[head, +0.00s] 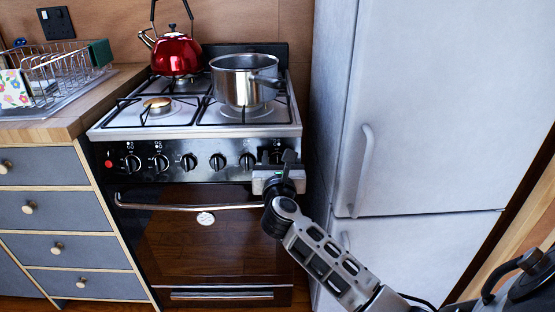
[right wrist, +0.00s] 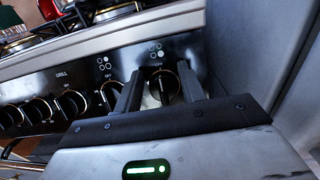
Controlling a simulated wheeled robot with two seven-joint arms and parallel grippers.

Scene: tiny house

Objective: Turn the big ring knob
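The stove (head: 215,118) has a black front panel with a row of round knobs, such as one (head: 247,161) left of my gripper. In the right wrist view this knob (right wrist: 165,87) shows between my two open fingers (right wrist: 160,88), with a finger on either side. I cannot tell whether they touch it. Small circle marks are printed above it. No legible lettering tells which knob is the big ring one. My left gripper is not in view.
A steel pot (head: 240,83) and a red kettle (head: 176,54) stand on the hob. The oven handle (head: 170,207) runs below the knobs. A tall grey fridge (head: 430,110) stands close on the right. A dish rack (head: 60,72) is on the left counter.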

